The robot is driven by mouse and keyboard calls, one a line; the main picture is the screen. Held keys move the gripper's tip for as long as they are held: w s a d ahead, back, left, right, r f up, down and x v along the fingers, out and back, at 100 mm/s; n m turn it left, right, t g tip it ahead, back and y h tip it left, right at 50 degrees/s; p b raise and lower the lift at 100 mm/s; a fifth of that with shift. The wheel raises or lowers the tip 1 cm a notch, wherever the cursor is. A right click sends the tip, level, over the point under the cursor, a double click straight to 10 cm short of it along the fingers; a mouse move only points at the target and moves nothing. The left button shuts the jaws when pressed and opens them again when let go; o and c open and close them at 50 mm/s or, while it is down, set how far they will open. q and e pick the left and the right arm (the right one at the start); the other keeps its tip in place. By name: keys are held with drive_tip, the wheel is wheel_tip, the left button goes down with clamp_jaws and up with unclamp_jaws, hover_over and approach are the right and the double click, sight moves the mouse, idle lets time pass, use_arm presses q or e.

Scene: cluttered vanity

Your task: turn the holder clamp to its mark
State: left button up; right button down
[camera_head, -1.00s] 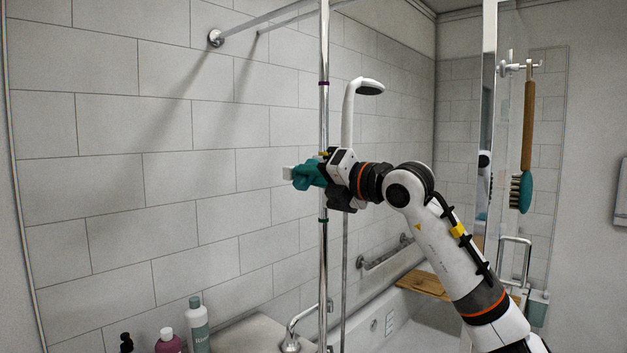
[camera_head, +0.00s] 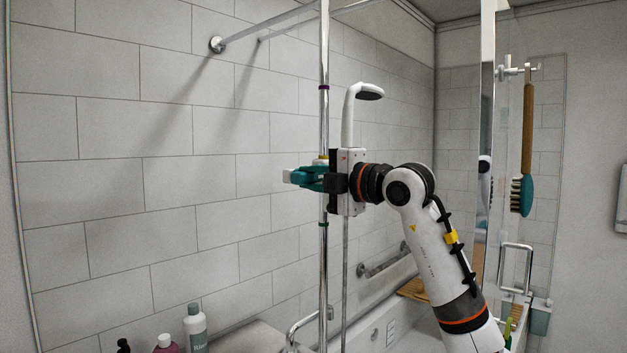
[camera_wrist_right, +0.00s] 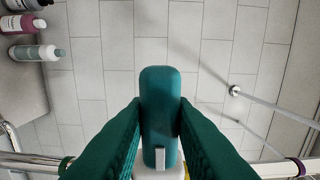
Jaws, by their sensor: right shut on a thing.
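The holder clamp shows its teal lever (camera_wrist_right: 160,95) in the right wrist view, pointing away from the rail, with a small white mark and a white base at its lower end. My right gripper (camera_wrist_right: 160,112) has its teal fingers shut on this lever, one on each side. In the head view my right gripper (camera_head: 306,179) is at the upright chrome rail (camera_head: 324,130), its body upright. It hides most of the clamp; a yellow band (camera_head: 321,158) shows just above. My left gripper is not in view.
The rail carries a purple ring (camera_head: 324,87) above and a green ring (camera_head: 323,224) below the clamp. A white shower head (camera_head: 366,92) rises just behind my right gripper. Bottles (camera_head: 195,328) stand at lower left. A brush (camera_head: 522,190) hangs at right.

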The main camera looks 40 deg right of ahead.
idle(0.6)
drive_tip(key=c, duration=1.2)
unclamp_jaws()
drive_tip(key=shift+c, duration=0.2)
drive_tip(key=s+d+b, duration=0.1)
drive_tip(key=s+b, duration=0.4)
drive_tip(key=s, duration=0.7)
